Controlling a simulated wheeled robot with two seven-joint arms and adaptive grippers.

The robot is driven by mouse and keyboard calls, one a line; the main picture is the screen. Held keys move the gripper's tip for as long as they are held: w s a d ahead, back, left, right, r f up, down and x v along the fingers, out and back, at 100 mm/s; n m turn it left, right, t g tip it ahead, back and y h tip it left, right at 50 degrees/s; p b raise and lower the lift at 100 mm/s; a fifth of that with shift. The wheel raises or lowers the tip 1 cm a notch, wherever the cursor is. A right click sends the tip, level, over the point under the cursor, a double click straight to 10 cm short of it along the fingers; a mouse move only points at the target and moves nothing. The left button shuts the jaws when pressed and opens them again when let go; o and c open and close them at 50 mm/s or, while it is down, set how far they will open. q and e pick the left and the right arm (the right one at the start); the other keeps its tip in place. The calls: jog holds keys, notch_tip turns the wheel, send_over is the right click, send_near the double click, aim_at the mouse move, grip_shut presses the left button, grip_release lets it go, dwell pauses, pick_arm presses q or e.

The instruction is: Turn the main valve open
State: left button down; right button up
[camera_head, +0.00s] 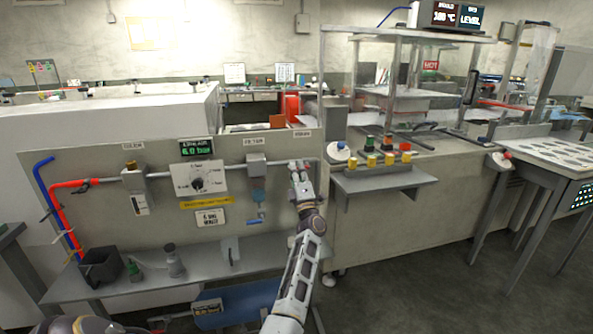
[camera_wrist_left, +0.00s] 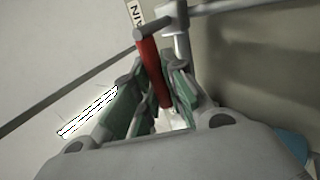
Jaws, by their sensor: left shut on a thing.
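The main valve's red lever handle (camera_wrist_left: 150,70) shows in the left wrist view, joined to a grey stem on a pipe (camera_wrist_left: 235,7). My left gripper (camera_wrist_left: 158,105) is shut on this red handle, its green-padded fingers on either side of it. In the head view my left gripper (camera_head: 299,173) is at the right end of the panel's pipe and hides most of the valve. A label (camera_head: 302,133) sits just above it. A partly visible label (camera_wrist_left: 135,12) is beside the handle in the wrist view. My right gripper is not in view.
A shelf (camera_head: 150,280) below holds a black bin (camera_head: 101,267) and small bottles. A button ledge (camera_head: 385,180) stands close to the right of my gripper.

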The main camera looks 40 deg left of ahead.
pick_arm(q)
jog(key=c, duration=1.5)
grip_release()
jog(key=shift+f, duration=0.1)
jog(key=shift+o, duration=0.2)
jog(key=shift+r, duration=0.25)
jog(key=shift+r, duration=4.8)
